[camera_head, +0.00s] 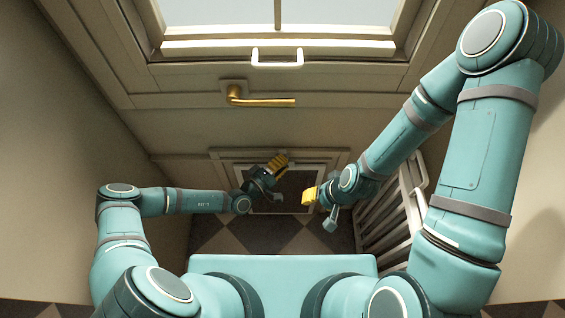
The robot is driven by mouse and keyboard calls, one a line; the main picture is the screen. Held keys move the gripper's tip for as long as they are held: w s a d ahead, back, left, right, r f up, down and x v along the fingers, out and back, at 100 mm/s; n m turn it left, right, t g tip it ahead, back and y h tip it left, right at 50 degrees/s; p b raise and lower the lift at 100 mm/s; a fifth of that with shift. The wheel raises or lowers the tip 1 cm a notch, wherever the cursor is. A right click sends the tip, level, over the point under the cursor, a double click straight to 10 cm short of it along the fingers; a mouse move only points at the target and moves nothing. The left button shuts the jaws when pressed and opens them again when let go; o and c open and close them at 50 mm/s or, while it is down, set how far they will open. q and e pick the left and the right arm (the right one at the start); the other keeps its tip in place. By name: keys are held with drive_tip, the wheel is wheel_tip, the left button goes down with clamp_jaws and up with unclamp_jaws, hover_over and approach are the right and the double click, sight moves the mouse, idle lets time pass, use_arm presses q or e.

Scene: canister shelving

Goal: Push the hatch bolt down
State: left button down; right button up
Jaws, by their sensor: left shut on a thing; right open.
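The hatch (291,192) is a dark panel in a pale frame, low in the door. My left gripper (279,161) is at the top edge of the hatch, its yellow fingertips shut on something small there. By its place this is the hatch bolt, but the fingers hide it, and I cannot tell how far up or down it stands. My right gripper (309,196) is open and empty, in front of the right side of the hatch, lower than the left one.
The door has a brass lever handle (262,101), a white pull handle (277,58) and a window (240,14) above. A slatted rack (390,215) stands to the right, near my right arm. A wall is on the left. The checkered floor (270,235) lies below.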

use_arm(q)
wheel_tip(320, 180, down, 3)
drive_tip(key=shift+f, duration=0.2)
drive_tip(key=c, duration=0.8)
unclamp_jaws()
drive_tip(key=shift+w+f, duration=0.1)
drive_tip(key=v, duration=0.7)
drive_tip(key=shift+s+a, duration=0.2)
drive_tip(key=shift+s, duration=0.05)
